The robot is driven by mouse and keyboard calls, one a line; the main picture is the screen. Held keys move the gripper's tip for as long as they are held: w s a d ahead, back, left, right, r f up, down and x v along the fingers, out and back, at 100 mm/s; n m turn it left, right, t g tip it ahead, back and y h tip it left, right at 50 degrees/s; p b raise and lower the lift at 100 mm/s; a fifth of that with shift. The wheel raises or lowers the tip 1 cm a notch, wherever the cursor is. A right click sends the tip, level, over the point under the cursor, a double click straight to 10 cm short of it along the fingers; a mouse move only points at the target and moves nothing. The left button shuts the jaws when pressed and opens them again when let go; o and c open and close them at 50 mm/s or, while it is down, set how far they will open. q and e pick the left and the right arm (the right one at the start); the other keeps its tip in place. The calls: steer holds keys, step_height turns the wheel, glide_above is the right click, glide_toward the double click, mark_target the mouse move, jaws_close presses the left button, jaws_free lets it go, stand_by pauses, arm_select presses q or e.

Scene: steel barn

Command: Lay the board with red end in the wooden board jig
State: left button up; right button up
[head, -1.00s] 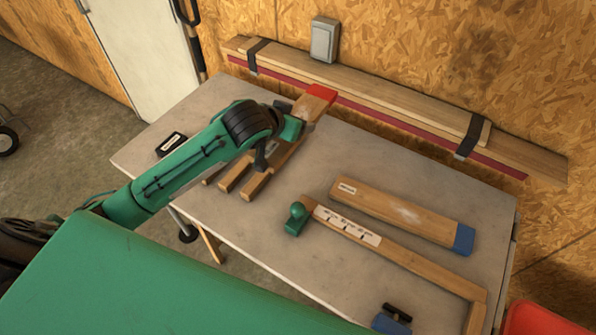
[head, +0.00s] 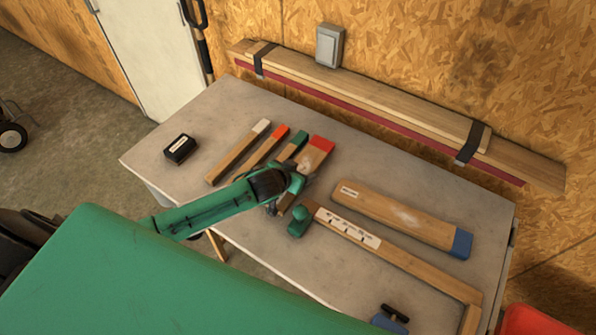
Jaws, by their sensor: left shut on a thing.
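The board with red end (head: 316,155) is a wide wooden board with its red tip pointing to the back. My left gripper (head: 290,186) is shut on it and hides its middle; its near end shows below the gripper. I cannot tell whether it touches the table. The wooden board jig (head: 415,266) is an L-shaped wooden frame with a white marked label and a green knob (head: 298,222) at its left end, close to the gripper. A blue-ended board (head: 400,215) lies behind the jig's long rail. My right gripper is not in view.
Narrow boards with white (head: 237,153), orange-red (head: 264,153) and green (head: 297,145) ends lie left of the held board. A black box (head: 180,149) is at the table's left. A blue clamp (head: 390,319) is at the front. Strapped planks line the back wall.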

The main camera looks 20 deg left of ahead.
arm_select(q)
steer(key=shift+f, duration=0.4)
steer(key=shift+f, duration=0.1)
steer(key=o, duration=0.9)
steer(key=shift+o, duration=0.3)
